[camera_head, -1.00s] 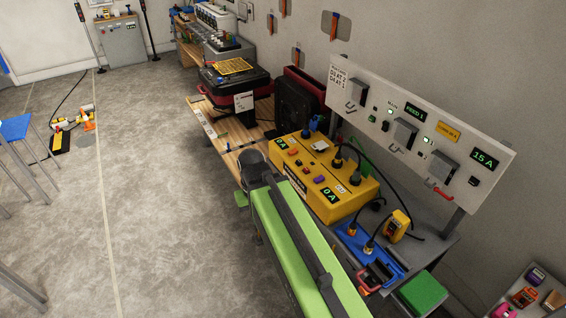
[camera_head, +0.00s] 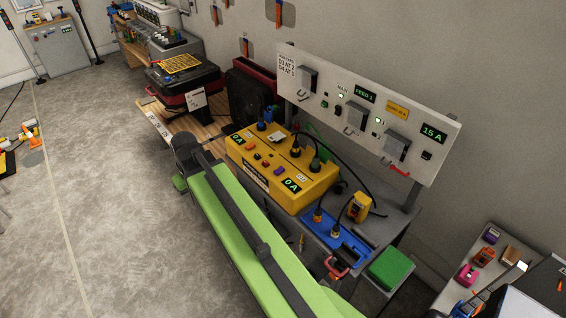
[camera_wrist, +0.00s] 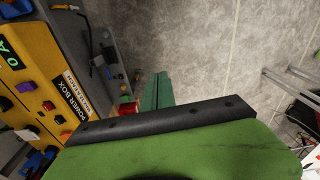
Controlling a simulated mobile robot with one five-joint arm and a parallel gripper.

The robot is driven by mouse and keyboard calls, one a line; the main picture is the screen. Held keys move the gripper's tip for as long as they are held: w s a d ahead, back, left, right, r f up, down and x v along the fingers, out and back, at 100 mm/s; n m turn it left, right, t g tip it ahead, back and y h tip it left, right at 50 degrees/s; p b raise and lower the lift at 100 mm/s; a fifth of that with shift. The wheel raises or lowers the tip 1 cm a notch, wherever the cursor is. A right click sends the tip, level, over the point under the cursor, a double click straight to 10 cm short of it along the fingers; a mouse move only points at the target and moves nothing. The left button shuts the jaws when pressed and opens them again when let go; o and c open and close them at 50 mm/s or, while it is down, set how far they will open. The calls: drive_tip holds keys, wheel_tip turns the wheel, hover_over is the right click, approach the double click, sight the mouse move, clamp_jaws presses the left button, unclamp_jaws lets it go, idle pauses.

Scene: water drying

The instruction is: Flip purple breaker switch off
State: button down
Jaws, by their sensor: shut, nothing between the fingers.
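The yellow power box (camera_head: 240,165) stands on the bench in the head view, with two green displays, cables and several small coloured switches on top. A small purple switch (camera_head: 265,169) sits on its front part. I cannot tell its position. In the wrist view the power box (camera_wrist: 36,42) is at the left, with a purple switch (camera_wrist: 6,103) near the left edge. My gripper (camera_wrist: 157,80) shows in the wrist view as narrow dark green fingers, shut and empty, to the right of the box and apart from it. In the head view I cannot make out its fingers.
A white panel (camera_head: 318,112) with several grey levers stands behind the box. A blue socket strip (camera_head: 336,238) and a green block (camera_head: 391,266) lie to its right. My green arm runs in front of the box.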

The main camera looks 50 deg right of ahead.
drive_tip(key=d+r+t+p, duration=0.1)
drive_tip(key=d+r, duration=0.1)
drive_tip(key=d, duration=1.5)
wheel_tip(320, 180, up, 2)
drive_tip(key=m+t+h+p, duration=0.1)
drive_tip(key=p, duration=0.1)
hover_over(280, 169)
drive_tip(key=s+a, duration=0.1)
drive_tip(key=s, duration=0.3)
drive_tip(key=shift+r, duration=0.15)
drive_tip(key=b+x, duration=1.3)
drive_tip(key=shift+s+d+f, duration=0.1)
drive_tip(key=shift+s+f, duration=0.15)
drive_tip(key=shift+s, duration=0.05)
drive_tip(key=shift+d+f+b, duration=0.1)
drive_tip(key=shift+f+b, duration=0.3)
drive_tip(key=shift+b, duration=0.15)
drive_tip(key=shift+r, duration=0.1)
